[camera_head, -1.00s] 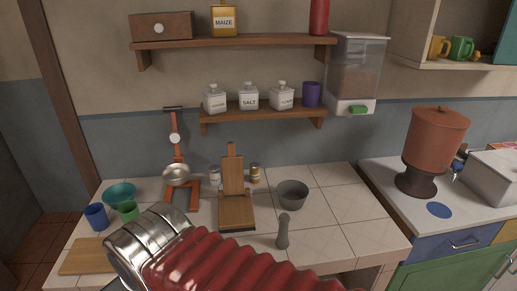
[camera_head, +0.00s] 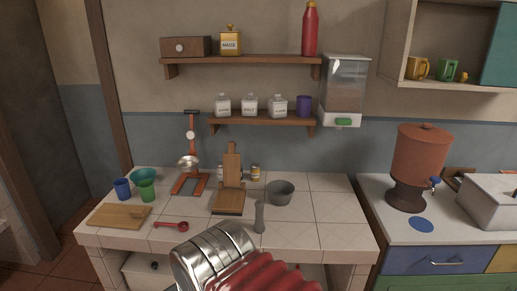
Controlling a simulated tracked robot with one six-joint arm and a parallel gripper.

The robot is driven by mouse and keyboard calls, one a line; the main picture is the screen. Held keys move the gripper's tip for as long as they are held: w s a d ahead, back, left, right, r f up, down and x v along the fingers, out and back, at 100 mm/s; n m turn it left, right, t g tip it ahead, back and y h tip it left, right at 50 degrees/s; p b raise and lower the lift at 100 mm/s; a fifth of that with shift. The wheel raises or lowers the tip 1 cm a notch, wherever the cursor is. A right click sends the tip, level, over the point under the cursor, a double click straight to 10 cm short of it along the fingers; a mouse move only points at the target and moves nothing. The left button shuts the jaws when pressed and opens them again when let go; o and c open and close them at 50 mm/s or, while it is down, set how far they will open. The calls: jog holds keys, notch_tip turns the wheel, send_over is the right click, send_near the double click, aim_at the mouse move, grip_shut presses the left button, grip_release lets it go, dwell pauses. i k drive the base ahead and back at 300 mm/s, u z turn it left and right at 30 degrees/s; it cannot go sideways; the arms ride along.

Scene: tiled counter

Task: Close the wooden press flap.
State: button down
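The wooden press (camera_head: 228,203) stands on the tiled counter, left of the grey bowl. Its flap (camera_head: 232,164) is raised, standing nearly upright at the back of the flat wooden base. My arm, with a red ribbed sleeve and a silver metal cuff, reaches in from the bottom edge, in front of and below the press. It is apart from the press in the picture. My gripper's fingers do not show, so whether it is open or shut is hidden.
A grey bowl (camera_head: 281,193) and a grey pestle (camera_head: 259,217) stand right of the press. A red scale (camera_head: 190,160) stands left. A red spoon (camera_head: 170,225), cutting board (camera_head: 118,216) and cups lie left. The counter's right part is clear.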

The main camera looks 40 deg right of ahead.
aim_at(231, 160)
jog(key=k, duration=0.15)
jog(key=z, duration=0.4)
jog(key=i, duration=1.55)
